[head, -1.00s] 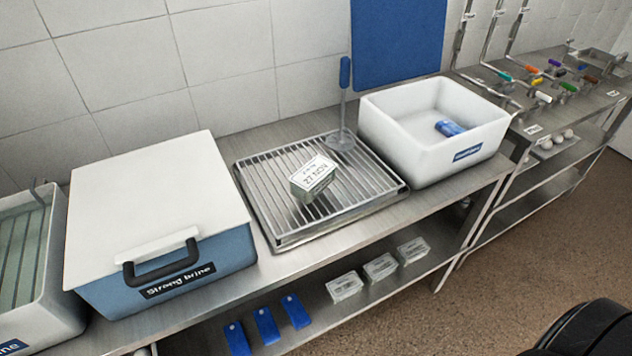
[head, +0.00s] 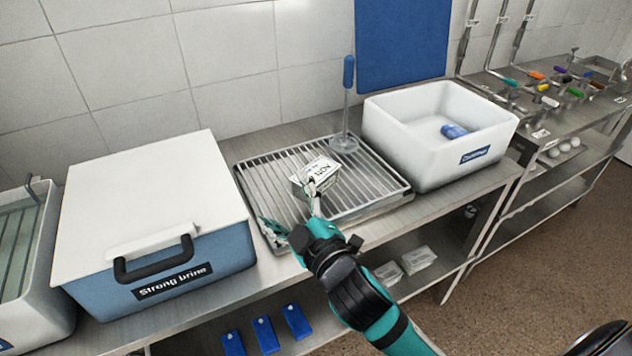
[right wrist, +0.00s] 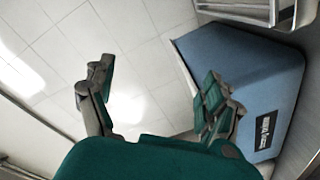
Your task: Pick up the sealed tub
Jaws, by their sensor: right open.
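A small pale tub with a printed date label (head: 320,170) sits on the slatted metal rack (head: 384,203) on the bench. It looks closed, but its lower front is partly hidden by a finger of my right gripper. My right gripper (head: 290,207) is open and empty, with its fingers spread over the near part of the rack, just in front of the tub. I cannot tell if a finger touches it. In the right wrist view my open gripper (right wrist: 158,72) shows nothing between its fingers but wall. My left gripper is not in view.
A lidded blue "Strong brine" box (head: 200,270) stands left of the rack, also in the right wrist view (right wrist: 250,90). A white basin (head: 425,155) holding a blue item stands right. A blue-handled upright tool (head: 347,90) is behind. Similar tubs (head: 418,259) lie on the shelf below.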

